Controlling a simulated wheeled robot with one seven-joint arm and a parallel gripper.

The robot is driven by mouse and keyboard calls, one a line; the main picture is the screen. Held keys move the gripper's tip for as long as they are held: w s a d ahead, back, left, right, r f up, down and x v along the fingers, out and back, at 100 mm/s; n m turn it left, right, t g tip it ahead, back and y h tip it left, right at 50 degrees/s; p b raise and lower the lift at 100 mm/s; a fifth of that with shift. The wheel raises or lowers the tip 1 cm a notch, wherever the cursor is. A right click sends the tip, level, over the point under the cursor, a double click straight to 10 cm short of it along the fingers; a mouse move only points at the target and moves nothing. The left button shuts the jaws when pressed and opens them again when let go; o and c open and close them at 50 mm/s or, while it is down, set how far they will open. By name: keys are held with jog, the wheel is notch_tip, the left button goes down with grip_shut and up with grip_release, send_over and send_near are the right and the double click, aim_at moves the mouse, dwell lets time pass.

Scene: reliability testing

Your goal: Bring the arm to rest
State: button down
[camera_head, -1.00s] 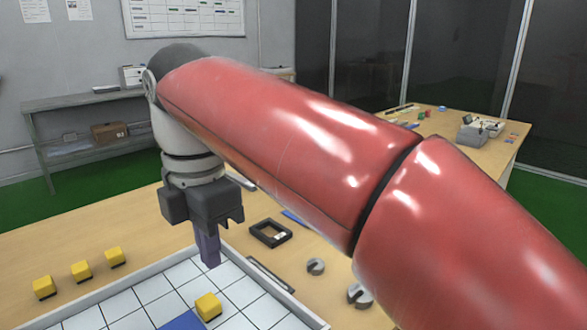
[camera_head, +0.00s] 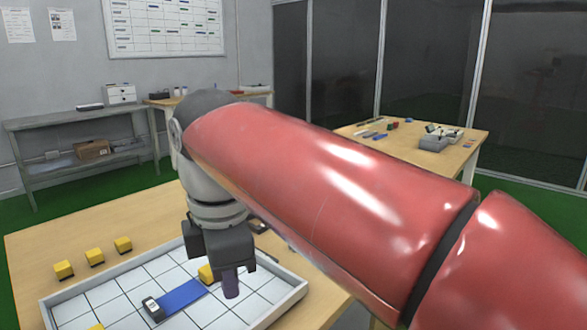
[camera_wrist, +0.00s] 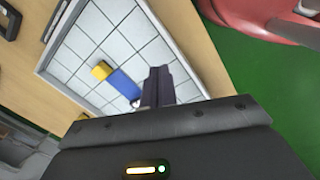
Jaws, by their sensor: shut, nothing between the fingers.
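My gripper (camera_head: 231,284) hangs from my red arm over the right part of a white gridded tray (camera_head: 296,292), with its fingers shut and nothing between them. In the wrist view the closed fingers (camera_wrist: 157,86) stand out over the tray (camera_wrist: 150,22). A blue patch (camera_head: 182,297) lies on the grid, left of the gripper. A small black and white object (camera_head: 153,309) lies at the patch's near end.
Several yellow blocks (camera_head: 95,257) stand on the wooden table (camera_head: 60,227) left of the tray. Another yellow block shows at the bottom picture edge. A grey shelf (camera_head: 88,151) and a second table (camera_head: 405,145) with small items stand behind. My arm hides the table's right side.

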jog(key=s+d+f+m+t, duration=0.2)
jog(key=d+f+m, duration=0.5)
jog(key=d+m, duration=0.4)
jog(key=s+d+f+m+t, duration=0.2)
jog(key=s+d+f+m, duration=0.1)
jog(key=d+f+m, duration=0.5)
jog(key=d+m, duration=0.3)
jog(key=d, duration=0.2)
jog(key=shift+s+f+m+t, duration=0.25)
jog(key=shift+m+t, duration=0.05)
jog(key=shift+m, duration=0.1)
jog(key=shift+a, duration=0.15)
